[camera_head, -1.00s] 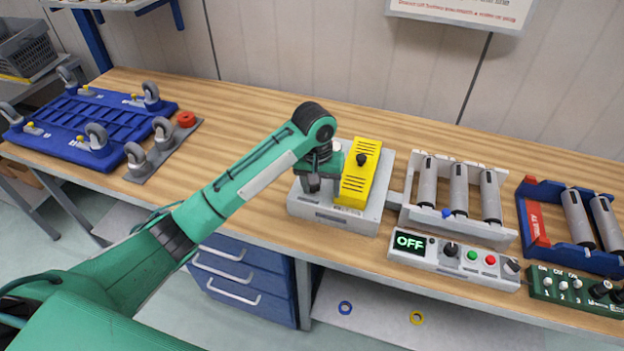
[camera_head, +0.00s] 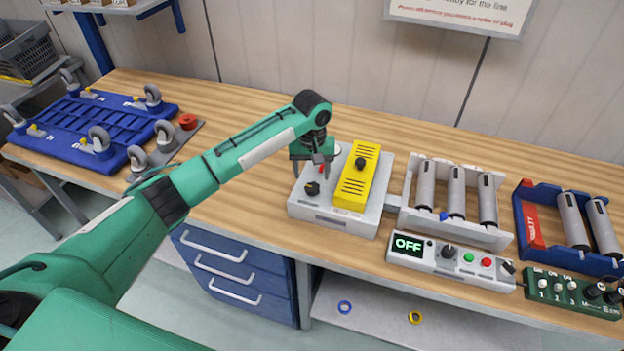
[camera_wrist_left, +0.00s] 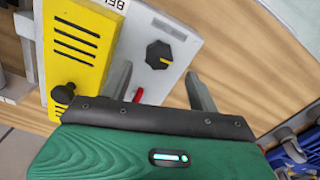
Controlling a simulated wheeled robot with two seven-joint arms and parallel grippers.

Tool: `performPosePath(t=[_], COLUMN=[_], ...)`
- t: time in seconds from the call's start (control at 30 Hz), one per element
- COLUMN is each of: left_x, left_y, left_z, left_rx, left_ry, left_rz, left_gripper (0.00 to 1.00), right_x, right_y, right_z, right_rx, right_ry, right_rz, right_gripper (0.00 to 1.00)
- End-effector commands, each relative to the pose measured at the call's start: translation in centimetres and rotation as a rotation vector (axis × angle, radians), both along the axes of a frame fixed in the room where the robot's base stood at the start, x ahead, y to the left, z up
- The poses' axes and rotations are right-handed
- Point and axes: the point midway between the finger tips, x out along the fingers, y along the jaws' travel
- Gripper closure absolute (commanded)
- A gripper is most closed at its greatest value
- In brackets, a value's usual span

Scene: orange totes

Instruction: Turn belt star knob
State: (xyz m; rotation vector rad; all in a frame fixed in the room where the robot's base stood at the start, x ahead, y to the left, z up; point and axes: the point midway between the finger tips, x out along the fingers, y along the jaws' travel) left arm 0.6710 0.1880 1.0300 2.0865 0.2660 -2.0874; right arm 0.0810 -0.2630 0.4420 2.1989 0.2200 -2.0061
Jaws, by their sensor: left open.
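The belt unit (camera_head: 333,219) is a light grey base with a yellow slotted cover (camera_head: 353,186) and stands mid-bench. A black lobed knob (camera_head: 312,188) is on its left part; in the left wrist view this knob (camera_wrist_left: 160,54) shows a yellow mark. A second black knob (camera_head: 360,162) is on the yellow cover. My left gripper (camera_head: 313,169) is open and empty, just behind the lobed knob in the head view. In the left wrist view the knob lies beyond the spread fingers, apart from them. A red lever (camera_wrist_left: 138,97) shows between the fingers. My right gripper is not in view.
Right of the unit are a roller frame (camera_head: 455,232), a control box reading OFF (camera_head: 430,262), a blue roller tray (camera_head: 527,195) and a green switch box (camera_head: 570,308). A blue caster platform (camera_head: 88,125) is at the left.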

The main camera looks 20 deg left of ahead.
Motion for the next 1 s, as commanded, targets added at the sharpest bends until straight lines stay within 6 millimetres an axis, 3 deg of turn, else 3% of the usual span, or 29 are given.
performPosePath(t=[0.13, 0.3, 0.67, 0.9, 1.0], left_x=[-0.1, 0.0, 0.0, 0.0, 0.0], left_y=[0.0, 0.0, 0.0, 0.0, 0.0], left_z=[-2.6, -4.4, -5.1, -5.1, -5.1], left_rx=[0.001, 0.000, 0.000, 0.000, 0.000], left_ry=[0.003, 0.001, -0.001, -0.001, 0.000], left_rz=[0.000, 0.000, -0.001, -0.001, -0.002], left_gripper=[0.39, 0.39, 0.39, 0.83, 0.84], right_x=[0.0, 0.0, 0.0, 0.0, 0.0], right_y=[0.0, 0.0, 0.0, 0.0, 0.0], right_z=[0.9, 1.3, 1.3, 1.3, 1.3], right_rx=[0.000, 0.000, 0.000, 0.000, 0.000], right_ry=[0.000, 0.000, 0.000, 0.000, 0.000], right_rz=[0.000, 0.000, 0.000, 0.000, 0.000], right_gripper=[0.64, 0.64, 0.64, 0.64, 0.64])
